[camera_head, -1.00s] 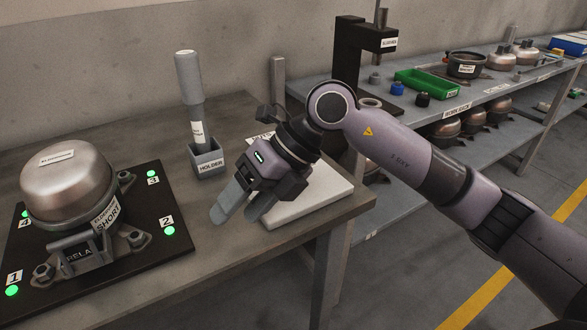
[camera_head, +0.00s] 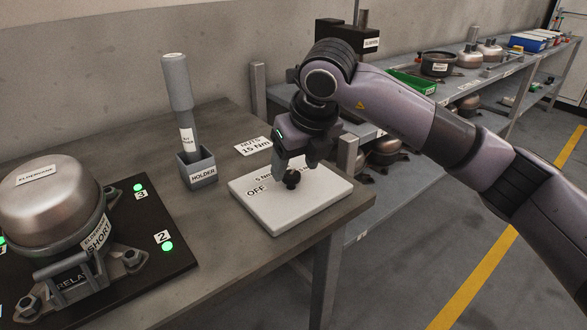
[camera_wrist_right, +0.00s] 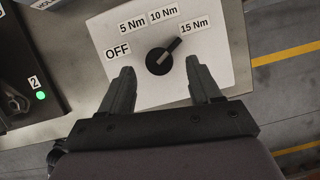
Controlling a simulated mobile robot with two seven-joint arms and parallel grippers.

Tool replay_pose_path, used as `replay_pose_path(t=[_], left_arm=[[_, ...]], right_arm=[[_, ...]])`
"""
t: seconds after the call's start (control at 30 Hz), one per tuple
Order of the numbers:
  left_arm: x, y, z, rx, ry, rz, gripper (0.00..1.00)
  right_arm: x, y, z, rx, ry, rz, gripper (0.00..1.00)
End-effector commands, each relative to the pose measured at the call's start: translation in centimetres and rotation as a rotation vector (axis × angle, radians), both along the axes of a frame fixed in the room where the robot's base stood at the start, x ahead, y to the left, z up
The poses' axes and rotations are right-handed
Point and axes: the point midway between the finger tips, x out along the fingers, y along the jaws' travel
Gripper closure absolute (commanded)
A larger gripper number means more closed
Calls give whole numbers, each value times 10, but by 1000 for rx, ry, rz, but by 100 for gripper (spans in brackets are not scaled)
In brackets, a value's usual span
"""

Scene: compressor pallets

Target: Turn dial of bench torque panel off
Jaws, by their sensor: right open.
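The bench torque panel (camera_head: 285,214) is a white slab near the table's right front corner. Its black dial (camera_head: 291,180) stands on top, with the OFF label (camera_head: 256,190) to its left. My left gripper is not in view.
A compressor (camera_head: 48,200) on a black plate (camera_head: 165,262) with green lights is at left. A shelf (camera_head: 452,92) with parts stands at the back right.

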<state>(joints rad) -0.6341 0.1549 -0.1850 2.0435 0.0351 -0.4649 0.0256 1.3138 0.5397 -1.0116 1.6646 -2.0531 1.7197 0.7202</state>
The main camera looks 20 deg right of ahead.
Motion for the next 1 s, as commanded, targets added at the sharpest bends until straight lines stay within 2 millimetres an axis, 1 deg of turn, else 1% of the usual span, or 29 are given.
replay_pose_path(t=[0.03, 0.2, 0.47, 0.5, 0.57, 0.6, 0.67, 1.0], left_arm=[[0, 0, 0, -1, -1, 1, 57], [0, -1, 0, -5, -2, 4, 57], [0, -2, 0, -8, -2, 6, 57], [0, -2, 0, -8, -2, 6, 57], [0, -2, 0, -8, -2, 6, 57], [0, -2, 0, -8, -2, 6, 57], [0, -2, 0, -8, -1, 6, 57], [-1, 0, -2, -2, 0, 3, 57]], right_arm=[[2, 1, -8, 0, 4, 1, 37], [8, 2, -20, 0, 2, 1, 37], [9, 3, -22, 1, 1, 3, 37], [9, 3, -22, 1, 1, 3, 40], [8, 3, -22, 1, 1, 3, 60], [8, 3, -22, 1, 1, 3, 73], [8, 3, -22, 1, 0, 3, 92], [9, 2, -22, 1, -1, 34, 93]])
